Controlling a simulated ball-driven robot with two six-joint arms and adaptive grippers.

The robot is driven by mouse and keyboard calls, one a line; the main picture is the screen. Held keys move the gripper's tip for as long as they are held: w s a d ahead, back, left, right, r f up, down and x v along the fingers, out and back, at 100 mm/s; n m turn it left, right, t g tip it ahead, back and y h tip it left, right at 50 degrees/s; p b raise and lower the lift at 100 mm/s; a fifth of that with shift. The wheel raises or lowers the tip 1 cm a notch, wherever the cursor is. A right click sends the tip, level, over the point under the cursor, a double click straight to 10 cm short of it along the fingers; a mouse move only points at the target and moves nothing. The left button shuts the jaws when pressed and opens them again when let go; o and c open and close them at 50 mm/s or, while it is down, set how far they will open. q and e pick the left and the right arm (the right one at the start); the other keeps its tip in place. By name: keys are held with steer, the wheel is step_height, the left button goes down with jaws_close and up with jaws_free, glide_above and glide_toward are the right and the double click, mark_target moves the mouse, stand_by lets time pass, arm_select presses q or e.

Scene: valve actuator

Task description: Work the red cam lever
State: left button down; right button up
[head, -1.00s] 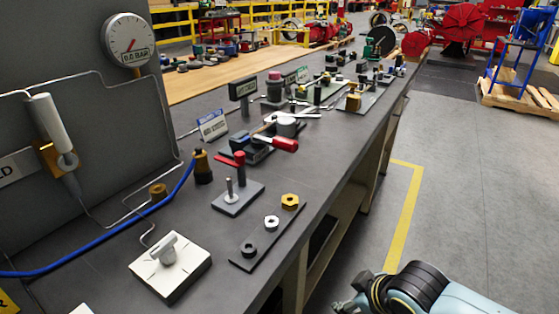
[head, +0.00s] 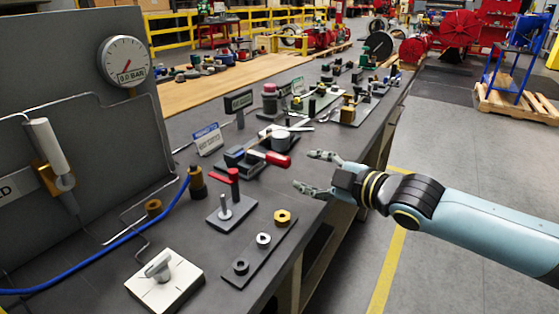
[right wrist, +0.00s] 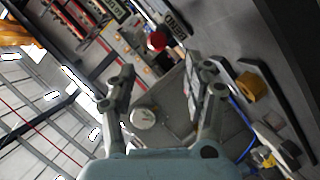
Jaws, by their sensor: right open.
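Two red levers show in the head view. One is a red handle (head: 277,159) lying nearly flat on a dark block, pointing at my right gripper. The other is a red lever (head: 234,177) beside a metal post on a grey plate. I cannot tell which is the cam lever. My right gripper (head: 308,171) is open and empty at the bench's right edge, its fingers pointing left, apart from the flat red handle. In the right wrist view, a round red end (right wrist: 156,41) shows beyond the open fingers (right wrist: 167,82). My left gripper is out of view.
A dark strip with nuts (head: 263,240), a white block with a knob (head: 163,280) and a brass fitting (head: 196,183) with a blue hose sit nearer. Small signs (head: 208,139) and more fixtures stand behind. Open floor lies right of the bench.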

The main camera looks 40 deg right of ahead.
mark_target(287, 163)
steer(key=shift+w+d, duration=0.1)
steer(key=shift+w, duration=0.2)
steer(key=b+x, duration=0.3)
steer(key=x, duration=0.1)
steer(key=shift+s+f+b, duration=0.1)
steer(key=shift+f+b, duration=0.05)
steer(key=shift+b, duration=0.2)
steer(key=b+x, duration=0.1)
steer(key=x, duration=0.4)
steer(key=shift+w+b, duration=0.3)
steer(key=shift+b, duration=0.05)
steer(key=shift+w, duration=0.45)
steer(key=shift+c, duration=0.3)
jaws_close()
